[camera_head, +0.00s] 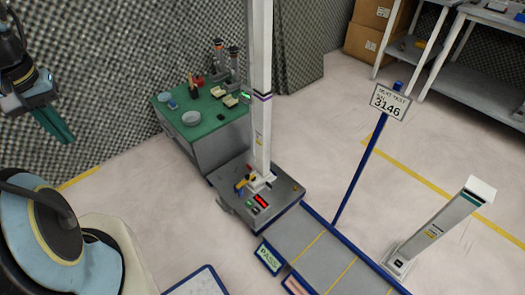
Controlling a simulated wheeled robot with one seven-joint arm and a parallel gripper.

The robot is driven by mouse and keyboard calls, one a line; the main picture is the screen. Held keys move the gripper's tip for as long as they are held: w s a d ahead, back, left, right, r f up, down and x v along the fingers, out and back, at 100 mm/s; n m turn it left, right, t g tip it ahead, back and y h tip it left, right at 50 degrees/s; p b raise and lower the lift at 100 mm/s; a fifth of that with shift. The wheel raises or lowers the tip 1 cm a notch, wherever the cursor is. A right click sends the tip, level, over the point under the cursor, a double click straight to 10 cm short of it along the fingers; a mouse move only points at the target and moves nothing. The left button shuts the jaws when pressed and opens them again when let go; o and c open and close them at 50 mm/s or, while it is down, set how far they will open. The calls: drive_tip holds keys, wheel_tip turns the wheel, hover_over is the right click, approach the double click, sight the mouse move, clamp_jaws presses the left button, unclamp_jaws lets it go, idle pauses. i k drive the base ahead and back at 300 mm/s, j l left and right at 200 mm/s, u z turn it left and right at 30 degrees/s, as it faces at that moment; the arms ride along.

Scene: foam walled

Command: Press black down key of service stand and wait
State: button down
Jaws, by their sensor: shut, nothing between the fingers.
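A slim white pedestal (440,228) stands on the floor at the right, with a dark strip near its top and a yellow label on its side. It may be the service stand; no black down key can be made out on it. A grey machine base (279,212) with a tall white column (261,100) stands at the centre. Its front carries a red display (261,200) and small dark and green buttons, too small to tell apart. My gripper (60,134) is at the upper left, its teal fingers together and empty, far from both and touching nothing.
A green-topped bench (178,133) with bowls and tools stands behind the machine. A blue-framed conveyor (318,250) runs from the machine to the lower right. A numbered sign on a blue post (363,165) stands beside it. Shelving and cardboard boxes (369,28) are at the back right.

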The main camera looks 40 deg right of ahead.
sight(256, 211)
drive_tip(key=z, duration=1.15)
